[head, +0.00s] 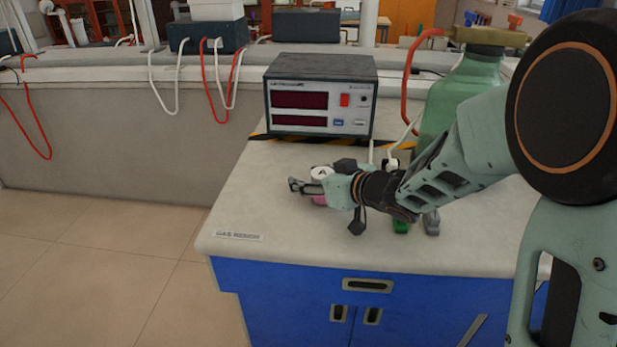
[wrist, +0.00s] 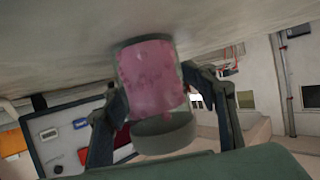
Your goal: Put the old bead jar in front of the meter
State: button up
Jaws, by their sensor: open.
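The meter's front panel (wrist: 65,143) also shows there at the lower left.
A large green bottle (head: 460,90) stands right of the meter, behind my arm. Green and grey small items (head: 402,225) lie beneath my forearm. Black-yellow tape (head: 258,137) runs by the meter's base. The bench front left, near a label (head: 238,236), is clear.

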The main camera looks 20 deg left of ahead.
jog(key=shift+r, duration=0.15)
jog(key=shift+s+d+r, duration=0.1)
jog(key=shift+d+r, duration=0.05)
jog(key=shift+r, duration=0.05)
jog(key=p+v, duration=0.3)
jog(key=v, duration=0.7)
jog(key=shift+s+d+r+p, duration=0.15)
jog(key=shift+d+p, duration=0.2)
jog(key=shift+p, duration=0.05)
jog(key=shift+s+d+r, duration=0.1)
jog(key=shift+s+d, duration=0.15)
jog(key=shift+d, duration=0.1)
